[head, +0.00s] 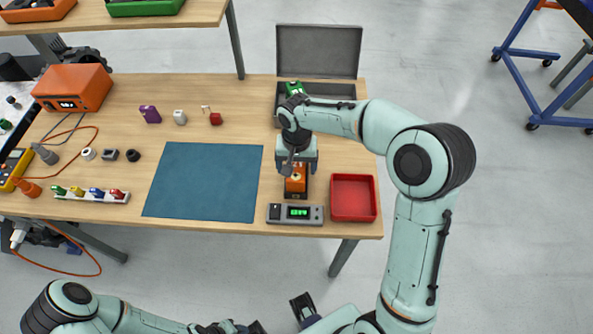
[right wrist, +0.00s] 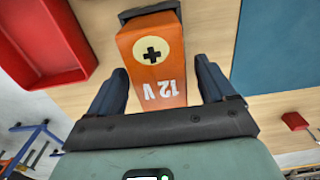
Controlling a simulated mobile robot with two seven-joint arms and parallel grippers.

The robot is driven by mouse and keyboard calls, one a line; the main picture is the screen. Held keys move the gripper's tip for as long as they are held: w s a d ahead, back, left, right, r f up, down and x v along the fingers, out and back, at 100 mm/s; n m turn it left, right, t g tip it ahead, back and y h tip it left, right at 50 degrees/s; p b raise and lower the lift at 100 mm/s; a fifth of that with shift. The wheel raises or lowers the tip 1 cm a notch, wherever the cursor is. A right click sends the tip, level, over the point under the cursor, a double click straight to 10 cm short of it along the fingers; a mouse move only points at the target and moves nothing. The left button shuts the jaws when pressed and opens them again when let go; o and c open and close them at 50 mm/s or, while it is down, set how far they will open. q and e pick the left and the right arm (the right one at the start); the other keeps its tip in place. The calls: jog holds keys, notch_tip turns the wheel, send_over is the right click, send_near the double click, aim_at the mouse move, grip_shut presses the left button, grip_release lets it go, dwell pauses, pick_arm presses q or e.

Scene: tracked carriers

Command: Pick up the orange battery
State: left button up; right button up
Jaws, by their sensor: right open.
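The orange battery (head: 296,183) stands near the table's front edge, just behind a grey device with a green display. In the right wrist view the battery (right wrist: 155,62) shows a plus sign and "12 V", with a dark piece (right wrist: 150,11) at its far end. My right gripper (head: 297,164) is above the battery. In the right wrist view its open fingers (right wrist: 158,82) are on either side of the battery, with a visible gap on each side. My left arm is at the bottom edge of the head view; its finger opening is unclear.
The grey display device (head: 295,214) and a red tray (head: 353,197) are close by. A blue mat (head: 204,181) lies to the left. An open grey case (head: 318,52) stands behind. Small parts and an orange box (head: 73,87) occupy the left side.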

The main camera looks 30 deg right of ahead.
grip_shut()
jog(key=shift+w+r, duration=0.1)
jog(key=shift+r, duration=0.1)
